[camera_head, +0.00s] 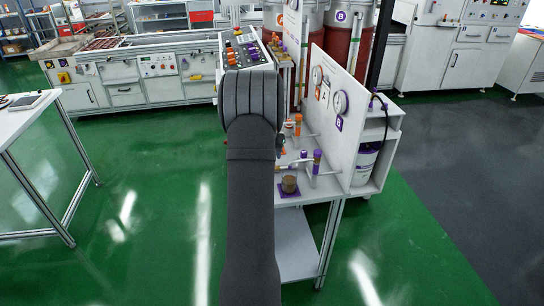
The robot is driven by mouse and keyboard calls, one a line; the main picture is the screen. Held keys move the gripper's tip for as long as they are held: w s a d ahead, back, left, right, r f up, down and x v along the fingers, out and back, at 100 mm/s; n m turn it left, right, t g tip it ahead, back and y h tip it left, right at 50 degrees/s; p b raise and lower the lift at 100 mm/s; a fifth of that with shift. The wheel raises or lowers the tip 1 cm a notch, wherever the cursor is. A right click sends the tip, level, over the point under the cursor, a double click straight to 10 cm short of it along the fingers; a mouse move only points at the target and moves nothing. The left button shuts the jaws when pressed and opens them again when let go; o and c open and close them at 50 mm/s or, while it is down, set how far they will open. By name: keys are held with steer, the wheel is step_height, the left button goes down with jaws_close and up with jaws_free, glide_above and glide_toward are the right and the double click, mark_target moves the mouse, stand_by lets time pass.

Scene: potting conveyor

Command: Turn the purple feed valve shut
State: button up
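A white bench holds pipework in front of an upright panel (320,98) with two gauges, one by an orange A label (323,93) and one by a purple B label (339,124). A purple upright part (317,160), which looks like the purple feed valve, stands on a pale pipe near the bench's front. Its handle setting is too small to tell. An orange part (297,124) stands farther back. My grey arm rises through the middle of the view, left of the purple part, and covers the bench's left side. My gripper cannot be made out behind it.
A brown pot (289,185) sits on a purple square at the bench's front. Dark red tanks (337,45) stand behind the panel. A sloped button console (246,51) lies beyond my arm. A white table (22,118) stands at left. Green floor is clear between.

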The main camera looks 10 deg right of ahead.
steer(key=shift+x, duration=1.35)
jaws_close()
steer(key=shift+n, duration=0.3)
steer(key=shift+d+n+t+y, duration=0.15)
steer(key=shift+n+y, duration=0.35)
steer(key=shift+n, duration=0.75)
steer(key=shift+n+t+y, duration=0.25)
steer(key=shift+n+y, duration=0.25)
steer(key=shift+n, duration=0.75)
